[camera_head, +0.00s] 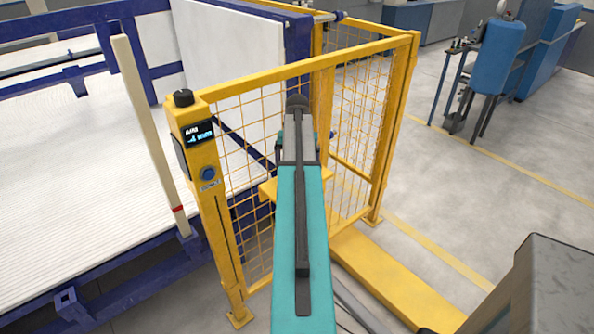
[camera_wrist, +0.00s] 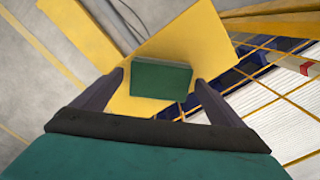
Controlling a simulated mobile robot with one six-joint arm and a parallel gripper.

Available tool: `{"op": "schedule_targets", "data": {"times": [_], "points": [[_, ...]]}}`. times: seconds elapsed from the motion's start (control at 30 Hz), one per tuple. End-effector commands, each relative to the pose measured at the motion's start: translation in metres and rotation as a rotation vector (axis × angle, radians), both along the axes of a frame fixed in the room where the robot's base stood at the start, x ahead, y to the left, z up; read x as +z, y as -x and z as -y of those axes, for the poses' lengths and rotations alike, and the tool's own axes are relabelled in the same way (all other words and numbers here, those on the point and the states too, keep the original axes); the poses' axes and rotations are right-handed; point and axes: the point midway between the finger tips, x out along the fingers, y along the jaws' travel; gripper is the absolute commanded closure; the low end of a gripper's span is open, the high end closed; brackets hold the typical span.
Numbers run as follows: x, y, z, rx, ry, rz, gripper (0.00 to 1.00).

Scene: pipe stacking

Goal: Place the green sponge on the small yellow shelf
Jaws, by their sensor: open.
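In the wrist view the green sponge (camera_wrist: 160,80) is a dark green block lying on the small yellow shelf (camera_wrist: 190,40). It is inside the shelf's edges, close to the near one. My gripper (camera_wrist: 159,77) is open, with one dark finger on each side of the sponge. Narrow gaps show between the fingers and the sponge. In the head view a piece of the shelf (camera_head: 268,190) shows beside my teal arm, at the yellow mesh fence. The sponge and fingertips are hidden there by my arm.
The yellow mesh fence (camera_head: 365,130) stands around the shelf. A control post (camera_head: 205,165) with a small screen is at its left corner. A white slatted platform (camera_head: 80,190) lies further left. Open grey floor (camera_head: 500,200) is on the right.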

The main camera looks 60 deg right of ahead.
Motion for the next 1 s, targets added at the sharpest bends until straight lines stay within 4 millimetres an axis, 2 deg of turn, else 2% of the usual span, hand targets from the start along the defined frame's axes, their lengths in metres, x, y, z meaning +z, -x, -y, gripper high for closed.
{"op": "schedule_targets", "data": {"times": [0.03,0.8,1.0], "points": [[0.008,0.000,0.000,0.000,0.000,0.000,0.08],[0.089,0.000,0.000,0.000,0.001,0.000,0.08],[0.104,-0.001,0.000,0.001,0.000,0.000,0.08]]}}
